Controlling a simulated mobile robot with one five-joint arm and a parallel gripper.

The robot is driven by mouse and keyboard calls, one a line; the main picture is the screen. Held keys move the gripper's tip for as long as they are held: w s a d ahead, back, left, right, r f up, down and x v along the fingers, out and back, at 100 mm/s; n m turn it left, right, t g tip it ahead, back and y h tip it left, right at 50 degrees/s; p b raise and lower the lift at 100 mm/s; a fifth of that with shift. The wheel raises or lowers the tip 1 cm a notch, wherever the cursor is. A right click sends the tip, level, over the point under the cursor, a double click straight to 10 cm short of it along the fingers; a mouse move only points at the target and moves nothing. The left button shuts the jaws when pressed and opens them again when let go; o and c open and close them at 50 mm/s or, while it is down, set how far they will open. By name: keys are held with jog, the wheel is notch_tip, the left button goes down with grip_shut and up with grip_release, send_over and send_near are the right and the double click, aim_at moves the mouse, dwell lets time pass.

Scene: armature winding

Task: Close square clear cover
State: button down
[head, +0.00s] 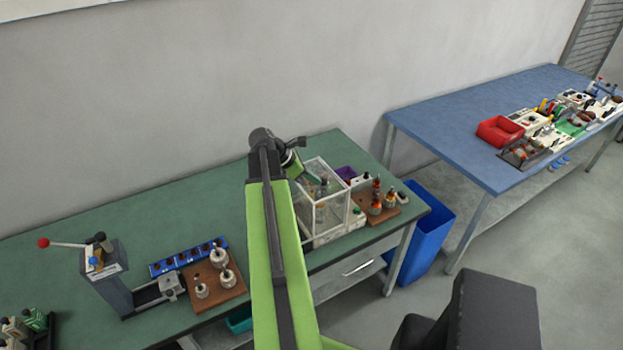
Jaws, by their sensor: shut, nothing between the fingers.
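The square clear cover (331,212) is a see-through box with pale edges, on the right half of the green bench. It stands on a pale machine base (335,236), and some parts show dimly through its panels. I cannot tell from this view whether it is fully closed. My green arm reaches up over the bench, just left of the cover. My gripper (297,160) is small and dark at the arm's far end, by the cover's upper left back corner. It is shut and holds nothing. I cannot tell whether it touches the cover. My arm hides part of the bench left of the cover.
A lever press (103,275), a blue rack (188,257) and a wooden board (213,279) stand left. A blue waste bin (425,235) stands beyond the bench's right end.

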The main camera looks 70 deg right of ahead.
jog(key=w+a+f+p+v, duration=0.1)
jog(key=p+v, duration=0.7)
jog(key=v, duration=0.5)
jog(key=shift+w+f, duration=0.25)
jog(key=shift+f, duration=0.05)
jog(key=shift+w+a, duration=0.1)
jog(key=w+a+f+m+t+y+b, duration=0.15)
jog(key=w+a+f+b, duration=0.25)
jog(key=w+a+f, duration=0.55)
jog(key=w+a+f+m+t+b, duration=0.4)
jog(key=w+a, duration=0.6)
jog(key=a, duration=0.6)
jog(key=w+a+f+m+y+b, duration=0.1)
jog(key=w+a+f+y+b, duration=0.1)
jog(key=a, duration=1.2)
jog(key=w+a+f+m+y+b, duration=0.1)
jog(key=a+f+b, duration=0.3)
jog(key=a, duration=1.1)
jog(key=shift+w+f+m+y+b, duration=0.35)
jog(key=shift+w+f, duration=0.15)
